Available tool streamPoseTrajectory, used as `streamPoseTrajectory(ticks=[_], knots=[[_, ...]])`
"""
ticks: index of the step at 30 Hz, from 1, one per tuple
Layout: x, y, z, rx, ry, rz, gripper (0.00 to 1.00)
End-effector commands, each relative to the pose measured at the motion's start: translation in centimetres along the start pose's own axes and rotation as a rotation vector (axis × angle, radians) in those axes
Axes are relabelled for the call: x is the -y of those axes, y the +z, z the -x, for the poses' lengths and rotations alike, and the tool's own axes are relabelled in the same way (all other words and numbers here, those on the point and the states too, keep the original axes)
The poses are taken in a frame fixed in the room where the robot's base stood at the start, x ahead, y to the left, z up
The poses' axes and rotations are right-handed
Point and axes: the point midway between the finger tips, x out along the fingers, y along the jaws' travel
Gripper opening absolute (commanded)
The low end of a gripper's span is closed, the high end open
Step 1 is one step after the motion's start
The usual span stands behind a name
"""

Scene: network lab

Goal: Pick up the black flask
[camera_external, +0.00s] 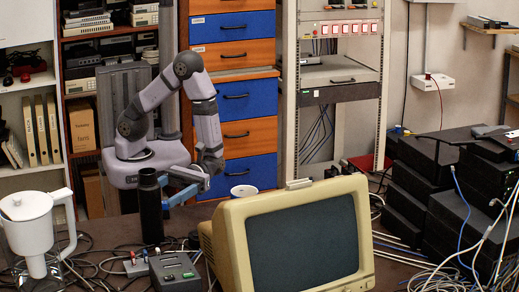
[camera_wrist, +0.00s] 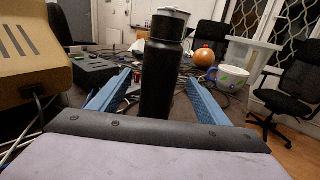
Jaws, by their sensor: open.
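The black flask (camera_external: 150,207) stands upright on the table, left of the old monitor in the external view. My gripper (camera_external: 169,190) has blue fingers and is open. In the wrist view my gripper (camera_wrist: 158,88) has one finger on each side of the flask's line, with gaps between. The flask's lower part is hidden behind the gripper body in the wrist view. I cannot tell how deep it sits between the fingers.
A beige monitor (camera_external: 297,240) stands close on the right. A white pitcher (camera_external: 30,232) is at the left. A small grey box (camera_external: 174,270) and tangled cables lie in front. A mug (camera_wrist: 234,78) and an orange round object (camera_wrist: 205,58) stand beyond the right finger.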

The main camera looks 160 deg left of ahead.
Motion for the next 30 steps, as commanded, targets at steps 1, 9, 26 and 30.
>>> streamPoseTrajectory(ticks=[1,9,26,30], knots=[[0.1,0.0,-0.5,0.0,-0.005,0.001,0.7],[0.1,-0.2,-3.7,-0.001,-0.005,0.0,0.7],[0.0,-0.3,-4.8,-0.001,-0.001,0.0,0.37],[0.0,-0.1,-4.8,0.003,-0.001,-0.002,0.07]])
